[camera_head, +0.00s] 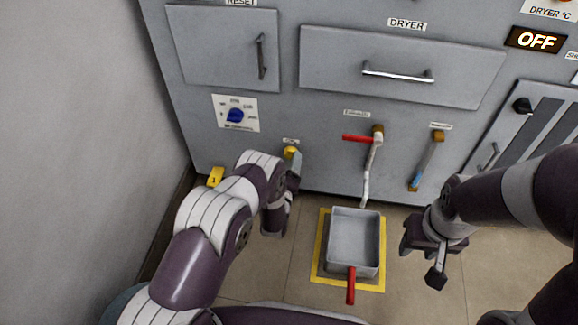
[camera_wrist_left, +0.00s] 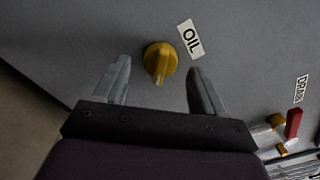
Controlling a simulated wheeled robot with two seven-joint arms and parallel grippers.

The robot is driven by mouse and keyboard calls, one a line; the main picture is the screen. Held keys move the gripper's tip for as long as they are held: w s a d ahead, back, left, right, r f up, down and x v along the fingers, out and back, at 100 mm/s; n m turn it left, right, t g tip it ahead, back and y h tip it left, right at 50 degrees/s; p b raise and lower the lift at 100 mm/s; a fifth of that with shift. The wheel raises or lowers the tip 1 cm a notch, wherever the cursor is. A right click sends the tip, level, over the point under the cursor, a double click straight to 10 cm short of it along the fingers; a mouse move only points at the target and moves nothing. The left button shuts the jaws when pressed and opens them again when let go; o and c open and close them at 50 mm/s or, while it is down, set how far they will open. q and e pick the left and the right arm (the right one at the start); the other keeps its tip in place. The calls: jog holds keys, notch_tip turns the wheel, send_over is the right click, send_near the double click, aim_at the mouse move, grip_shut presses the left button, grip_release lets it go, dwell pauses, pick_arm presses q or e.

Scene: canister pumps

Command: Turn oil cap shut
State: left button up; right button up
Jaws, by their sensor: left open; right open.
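The yellow oil cap (camera_wrist_left: 160,61) is on the grey panel, just left of the OIL label (camera_wrist_left: 190,39) in the left wrist view. Its raised grip ridge points roughly up and down in that view. In the head view the cap (camera_head: 290,152) is partly hidden by my left gripper (camera_head: 295,165). My left gripper (camera_wrist_left: 160,84) is open, with one finger on each side of the cap in the picture. Whether the fingers reach level with the cap I cannot tell. My right gripper (camera_head: 421,265) is open and empty, to the right of the metal pan.
A grey pan (camera_head: 354,235) with a red handle stands on the yellow-framed floor patch. A red-handled drain valve (camera_head: 358,138) and another pipe (camera_head: 427,163) are right of the cap. A blue knob (camera_head: 235,115) is upper left. A wall (camera_head: 75,110) bounds the left side.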

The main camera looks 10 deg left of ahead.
pick_arm(q)
jog(key=shift+w, duration=1)
pick_arm(e)
jog(key=shift+f, duration=0.55)
pick_arm(q)
jog(key=c, duration=1.1)
jog(key=shift+o, duration=0.2)
